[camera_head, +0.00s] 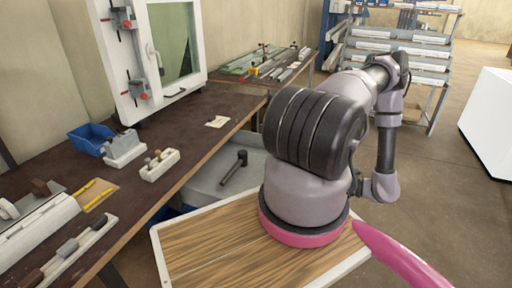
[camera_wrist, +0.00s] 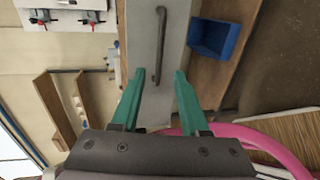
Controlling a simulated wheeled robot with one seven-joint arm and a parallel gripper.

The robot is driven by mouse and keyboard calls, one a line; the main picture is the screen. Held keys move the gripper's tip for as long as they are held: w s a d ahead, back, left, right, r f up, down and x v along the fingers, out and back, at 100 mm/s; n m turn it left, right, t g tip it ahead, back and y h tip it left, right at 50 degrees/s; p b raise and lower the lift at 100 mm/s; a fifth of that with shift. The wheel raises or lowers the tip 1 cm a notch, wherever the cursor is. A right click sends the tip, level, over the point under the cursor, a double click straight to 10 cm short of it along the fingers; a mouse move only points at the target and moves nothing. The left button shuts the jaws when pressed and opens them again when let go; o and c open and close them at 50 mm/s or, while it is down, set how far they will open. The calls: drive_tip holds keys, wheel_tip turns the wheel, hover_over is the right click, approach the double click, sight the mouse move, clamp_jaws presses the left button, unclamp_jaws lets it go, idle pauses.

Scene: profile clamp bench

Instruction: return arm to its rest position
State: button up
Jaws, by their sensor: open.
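My arm stands at the right of the head view, its lilac and black links folded above and behind the wood-topped surface; my gripper cannot be made out there. In the wrist view my gripper (camera_wrist: 158,75) shows two teal fingers spread apart with nothing held between them.
In the head view a dark workbench (camera_head: 215,104) runs along the left, carrying a white window frame (camera_head: 122,65), a blue bin (camera_head: 90,138) and small holders. A grey rack (camera_head: 400,60) stands at the back. A white box (camera_head: 490,120) stands right; floor between is clear.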

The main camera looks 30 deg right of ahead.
drive_tip(key=w+a+r+n+g, duration=0.3)
drive_tip(key=w+a+r+n, duration=0.15)
drive_tip(key=r+n, duration=0.4)
drive_tip(key=w+a+r+n+g, duration=0.3)
drive_tip(key=w+r+n+g, duration=0.15)
drive_tip(key=r, duration=0.65)
drive_tip(key=w+a+r+n+g, duration=0.3)
drive_tip(key=w+r+n, duration=0.2)
drive_tip(key=r+n, duration=0.4)
drive_tip(key=s+a+r+n+t+h, duration=0.1)
drive_tip(key=s+a+r+n+h, duration=0.1)
drive_tip(key=a+r+n, duration=0.4)
drive_tip(key=s+a+r+n+t+h, duration=0.2)
drive_tip(key=s+a+r+n, duration=0.3)
drive_tip(key=r, duration=0.6)
drive_tip(key=s+a+r+n+t+h, duration=0.2)
drive_tip(key=s+a+r+n+h, duration=0.1)
drive_tip(key=a+r+n, duration=0.5)
drive_tip(key=shift+s+a+r+n+h, duration=0.25)
drive_tip(key=shift+a+n+h, duration=0.05)
drive_tip(key=shift+a+n, duration=0.4)
